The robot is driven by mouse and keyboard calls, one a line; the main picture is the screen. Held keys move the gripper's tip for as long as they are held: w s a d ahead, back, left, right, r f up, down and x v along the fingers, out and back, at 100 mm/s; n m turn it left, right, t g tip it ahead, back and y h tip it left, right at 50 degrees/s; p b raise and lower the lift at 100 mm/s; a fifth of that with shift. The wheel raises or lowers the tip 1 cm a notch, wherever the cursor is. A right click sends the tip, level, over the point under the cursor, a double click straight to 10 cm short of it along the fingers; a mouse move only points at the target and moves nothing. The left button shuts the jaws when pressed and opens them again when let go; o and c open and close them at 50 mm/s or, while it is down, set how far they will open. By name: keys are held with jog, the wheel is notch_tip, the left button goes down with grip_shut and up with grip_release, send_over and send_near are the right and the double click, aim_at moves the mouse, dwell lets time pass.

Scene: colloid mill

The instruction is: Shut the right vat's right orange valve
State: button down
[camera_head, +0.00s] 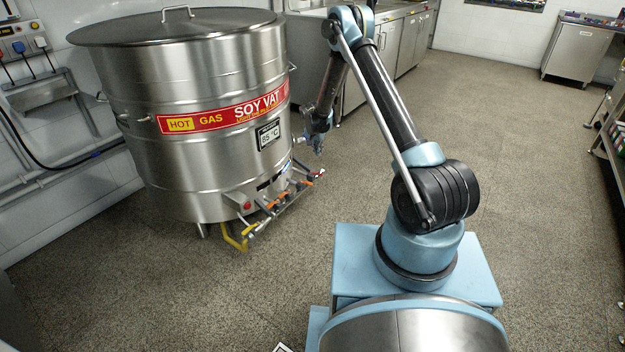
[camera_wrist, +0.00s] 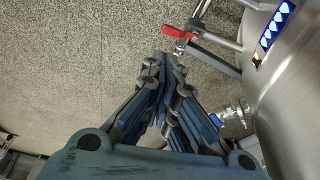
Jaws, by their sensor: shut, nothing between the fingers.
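One large steel vat (camera_head: 190,150) with a red SOY VAT label stands left of centre in the head view; no second vat shows. Several orange valve handles (camera_head: 268,203) sit in a row on the pipes at its lower front. A red-orange lever (camera_head: 316,174) is at the right end of this row. In the wrist view a red-orange lever (camera_wrist: 178,31) lies across a pipe just beyond my fingertips. My gripper (camera_head: 318,147) hangs right of the vat, above the right end of the row. In the wrist view my gripper (camera_wrist: 168,62) is shut and empty, apart from the lever.
A yellow pipe or handle (camera_head: 238,240) sticks out low at the vat's front. A small blue-handled fitting (camera_wrist: 216,119) is close beside my fingers in the wrist view. Steel cabinets (camera_head: 400,45) stand behind. The speckled floor (camera_head: 540,140) to the right is clear.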

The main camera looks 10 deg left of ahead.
send_over(309, 183)
jog(key=w+d, duration=0.2)
jog(key=w, duration=0.2)
notch_tip(309, 183, down, 8)
jog(key=x, duration=1)
jog(key=shift+s+a+r, duration=0.1)
jog(key=shift+s+a, duration=0.2)
jog(key=shift+s, duration=0.3)
jog(key=shift+s+a+r, duration=0.1)
jog(key=shift+s+a, duration=0.2)
jog(key=shift+s, duration=0.35)
jog(key=shift+s+a+r, duration=0.1)
jog(key=shift+s+a, duration=0.25)
jog(key=shift+s, duration=0.25)
jog(key=shift+s+a, duration=0.1)
jog(key=shift+a, duration=0.05)
jog(key=shift+s+m, duration=0.25)
jog(key=shift+m, duration=0.55)
